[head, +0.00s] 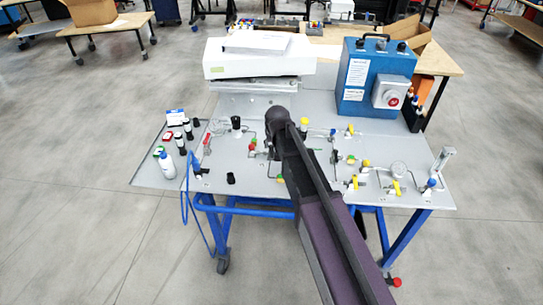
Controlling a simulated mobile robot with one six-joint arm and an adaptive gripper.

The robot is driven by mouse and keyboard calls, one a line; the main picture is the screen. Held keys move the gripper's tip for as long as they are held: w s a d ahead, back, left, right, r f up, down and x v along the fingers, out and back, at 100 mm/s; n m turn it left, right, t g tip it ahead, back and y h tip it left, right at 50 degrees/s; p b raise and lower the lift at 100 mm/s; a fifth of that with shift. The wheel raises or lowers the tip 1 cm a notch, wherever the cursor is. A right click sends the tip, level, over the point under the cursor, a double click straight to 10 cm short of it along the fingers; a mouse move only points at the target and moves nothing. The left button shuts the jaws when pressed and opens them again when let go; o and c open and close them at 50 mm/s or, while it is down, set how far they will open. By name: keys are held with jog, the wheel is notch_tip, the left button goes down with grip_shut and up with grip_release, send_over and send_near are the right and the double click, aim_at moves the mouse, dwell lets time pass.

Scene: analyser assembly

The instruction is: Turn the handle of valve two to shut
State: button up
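Several small valves with coloured handles sit on the grey panel (245,185). Yellow handles (397,188) show at the right, with another yellow handle (350,130) further back. A red handle (207,143) stands at the left. No readable label tells which one is valve two, and its handle's position cannot be told. My dark arm reaches from the bottom right over the middle of the panel and hides part of it. My gripper cannot be made out; it is hidden by the arm or out of the picture.
A blue box (375,80) with a red knob stands at the back right of the panel. A white device (259,56) stands at the back left. A white bottle (168,165) and dark vials (188,130) stand on the left side.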

aim_at(272, 153)
jog(key=shift+b+x, duration=2.8)
jog(key=shift+x, duration=0.55)
